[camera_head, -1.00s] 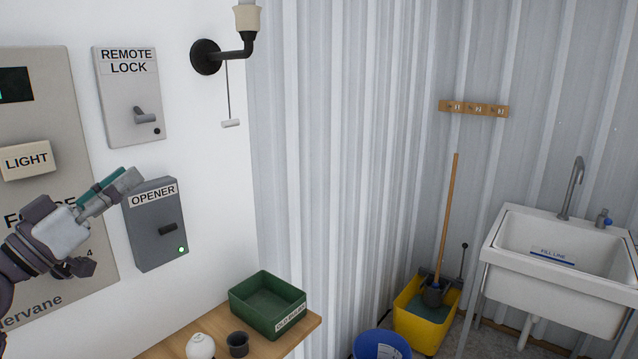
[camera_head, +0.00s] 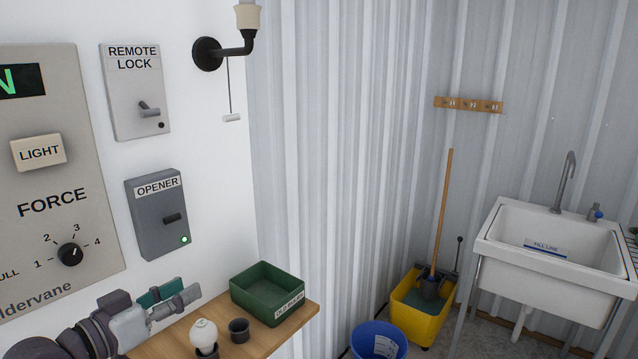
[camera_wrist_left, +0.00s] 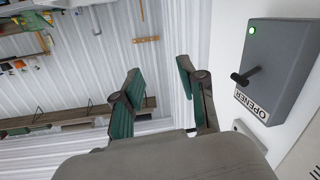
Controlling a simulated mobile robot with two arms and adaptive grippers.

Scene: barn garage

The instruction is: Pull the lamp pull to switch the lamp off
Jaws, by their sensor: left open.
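The wall lamp (camera_head: 246,20) is at the top of the head view, on a black arm with a round black wall mount. Its upper part is cut off by the frame edge. The lamp pull (camera_head: 232,118) is a small white bar hanging on a thin cord below the mount. My left gripper (camera_head: 172,297) is low at the left, in front of the wall and below the opener box, well below and left of the pull. In the left wrist view its two green-padded fingers (camera_wrist_left: 160,88) are apart with nothing between them. My right gripper is not in view.
The opener box (camera_head: 160,216) and remote lock plate (camera_head: 136,92) are on the white wall. A wooden shelf (camera_head: 250,345) holds a green tray (camera_head: 237,294), a white bulb (camera_head: 204,334) and a dark cup (camera_head: 239,330). The wall around the pull is clear.

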